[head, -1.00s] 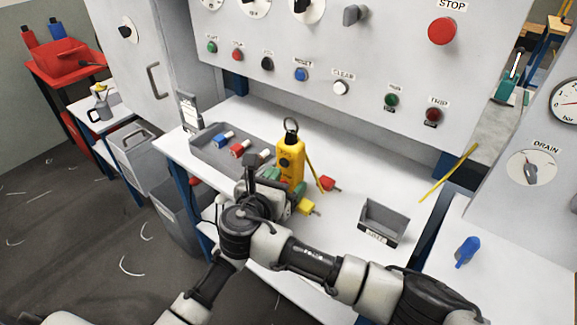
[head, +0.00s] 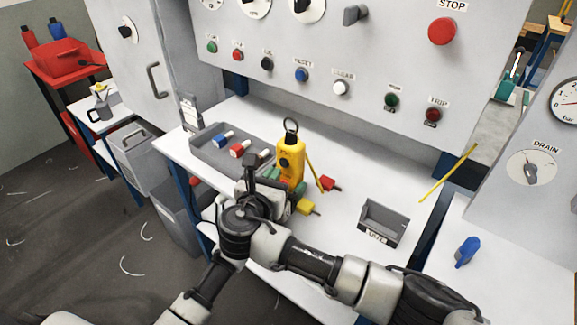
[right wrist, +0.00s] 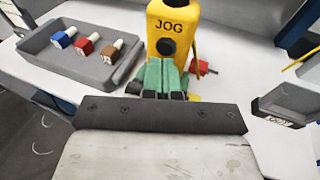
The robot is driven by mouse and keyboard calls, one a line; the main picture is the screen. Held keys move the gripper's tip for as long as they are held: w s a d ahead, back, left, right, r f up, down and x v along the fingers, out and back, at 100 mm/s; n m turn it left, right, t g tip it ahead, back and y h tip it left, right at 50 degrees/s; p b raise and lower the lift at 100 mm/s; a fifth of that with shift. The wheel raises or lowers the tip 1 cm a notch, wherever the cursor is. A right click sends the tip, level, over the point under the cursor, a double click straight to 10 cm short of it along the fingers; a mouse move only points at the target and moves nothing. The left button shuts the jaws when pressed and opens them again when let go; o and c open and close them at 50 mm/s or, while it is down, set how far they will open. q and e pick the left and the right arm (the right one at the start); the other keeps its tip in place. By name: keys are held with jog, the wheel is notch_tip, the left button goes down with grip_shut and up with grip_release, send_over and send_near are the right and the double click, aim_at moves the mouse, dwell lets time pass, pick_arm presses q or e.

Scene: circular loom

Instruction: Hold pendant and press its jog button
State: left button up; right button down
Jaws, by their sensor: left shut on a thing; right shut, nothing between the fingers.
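The yellow pendant (head: 291,158) stands upright above the white bench, with a black ring on top. In the right wrist view the pendant (right wrist: 182,18) shows the word JOG and the round black jog button (right wrist: 167,47) below it. My right gripper (right wrist: 163,68) is shut with nothing between its green fingers. Its tips are in front of the pendant, just below the button; whether they touch it I cannot tell. My left gripper (head: 284,184) is shut on the lower part of the pendant, mostly hidden where my arms overlap.
A grey tray (head: 206,158) with blue, red and brown-ended plugs lies to the left. Red (head: 329,184) and yellow (head: 307,207) pieces lie by the pendant. A small grey bin (head: 382,222) stands to the right.

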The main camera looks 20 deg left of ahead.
aim_at(284, 164)
jog(key=shift+w, duration=0.1)
jog(key=shift+w+d, duration=0.2)
jog(key=shift+w, duration=0.5)
jog(key=shift+w+d, duration=0.2)
jog(key=shift+w, duration=0.45)
jog(key=shift+s+a, duration=0.3)
jog(key=shift+s, duration=0.7)
jog(key=shift+s+a, duration=0.25)
jog(key=shift+s, duration=0.75)
dwell(3.7)
jog(key=s+a, duration=0.1)
jog(key=s, duration=0.3)
jog(key=shift+w+d, duration=0.25)
jog(key=shift+w, duration=0.6)
jog(key=shift+w+d, duration=0.2)
jog(key=shift+w, duration=0.7)
jog(key=shift+w+d, duration=0.25)
jog(key=shift+w, duration=0.6)
